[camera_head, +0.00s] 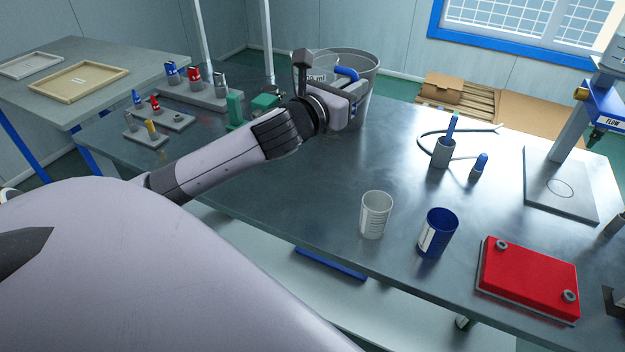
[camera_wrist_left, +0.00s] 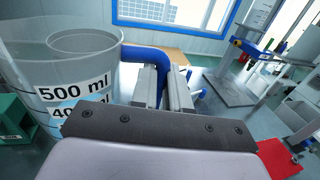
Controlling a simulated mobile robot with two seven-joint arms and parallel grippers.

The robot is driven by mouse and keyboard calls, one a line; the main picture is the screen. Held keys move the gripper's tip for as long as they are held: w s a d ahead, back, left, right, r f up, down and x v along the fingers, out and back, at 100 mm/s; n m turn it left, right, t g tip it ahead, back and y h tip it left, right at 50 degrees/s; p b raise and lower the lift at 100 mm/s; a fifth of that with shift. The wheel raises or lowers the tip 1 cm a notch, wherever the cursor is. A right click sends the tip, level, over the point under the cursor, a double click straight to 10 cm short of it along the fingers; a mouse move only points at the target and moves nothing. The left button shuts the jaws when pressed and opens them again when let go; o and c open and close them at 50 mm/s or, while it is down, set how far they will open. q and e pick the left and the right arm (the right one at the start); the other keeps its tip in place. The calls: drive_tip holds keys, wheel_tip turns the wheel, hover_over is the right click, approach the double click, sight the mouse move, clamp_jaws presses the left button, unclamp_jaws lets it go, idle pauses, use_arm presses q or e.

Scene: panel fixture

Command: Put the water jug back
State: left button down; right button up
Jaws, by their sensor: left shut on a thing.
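The water jug (camera_head: 362,62) is a large clear jug with a blue handle. It stands upright at the back edge of the table in the head view. In the left wrist view the jug (camera_wrist_left: 75,65) fills the left side, with a "500 ml" mark facing me. My left gripper (camera_head: 350,92) is shut on the blue handle, and its fingers (camera_wrist_left: 165,82) hide part of it. The jug's base is mostly hidden behind the gripper, so I cannot tell whether it touches the table. My right gripper is not clearly in view.
On the metal table (camera_head: 310,190) stand a clear beaker (camera_head: 376,214), a blue cup (camera_head: 438,232), a red box (camera_head: 528,278), a grey holder (camera_head: 443,152) and a flow stand (camera_head: 562,186). Green blocks (camera_head: 264,103) sit left of the jug. The table's middle is clear.

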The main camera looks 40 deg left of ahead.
use_arm(q)
drive_tip(key=shift+f+b, duration=1.65)
drive_tip(key=shift+f, duration=8.15)
drive_tip(key=shift+f, duration=0.2)
drive_tip(key=c, duration=1)
unclamp_jaws()
drive_tip(key=shift+c, duration=0.2)
